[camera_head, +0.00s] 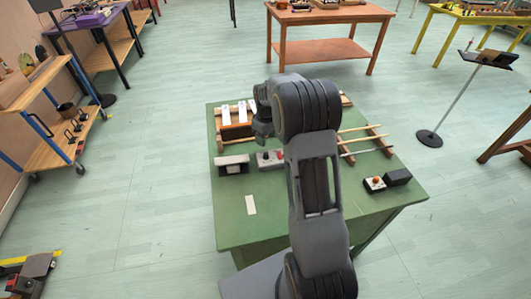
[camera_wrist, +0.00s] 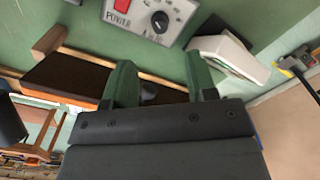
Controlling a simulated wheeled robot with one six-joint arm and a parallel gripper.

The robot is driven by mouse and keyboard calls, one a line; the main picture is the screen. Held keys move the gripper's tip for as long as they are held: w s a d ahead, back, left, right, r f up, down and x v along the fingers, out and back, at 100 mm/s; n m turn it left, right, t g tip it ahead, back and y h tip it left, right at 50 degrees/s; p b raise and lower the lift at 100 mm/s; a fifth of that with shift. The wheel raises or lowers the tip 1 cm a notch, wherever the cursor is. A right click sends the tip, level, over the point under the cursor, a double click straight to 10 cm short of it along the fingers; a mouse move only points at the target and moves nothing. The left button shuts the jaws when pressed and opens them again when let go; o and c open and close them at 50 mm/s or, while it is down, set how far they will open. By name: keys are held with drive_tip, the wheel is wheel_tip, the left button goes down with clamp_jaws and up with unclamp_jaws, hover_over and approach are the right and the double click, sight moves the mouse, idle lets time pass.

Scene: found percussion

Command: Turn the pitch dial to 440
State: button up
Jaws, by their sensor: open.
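The pitch dial is a round black knob (camera_wrist: 160,20) with a pale pointer mark, on a light grey panel (camera_wrist: 183,14) at the top of the wrist view. A red POWER switch (camera_wrist: 123,6) sits beside it, and the lettering by the dial is too small to read fully. In the head view the panel is the small grey box (camera_head: 269,160) on the green table. My gripper (camera_wrist: 160,60) is open, its two green fingers apart with nothing held between them; the dial lies beyond the fingertips, apart from them. In the head view my arm hides part of the table, and the fingers are hard to make out.
A black-and-white wedge (camera_head: 232,164) stands left of the panel, close to it. A wooden frame with white bars (camera_head: 237,115) is behind. Wooden rails (camera_head: 362,132), an orange-buttoned box (camera_head: 374,184) and a black box (camera_head: 398,177) are right. The table's front (camera_head: 230,228) is mostly clear.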

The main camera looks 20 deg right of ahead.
sight(266, 153)
wheel_tip(266, 153, down, 9)
drive_tip(key=shift+r, duration=0.1)
idle(0.3)
drive_tip(key=c, duration=0.9)
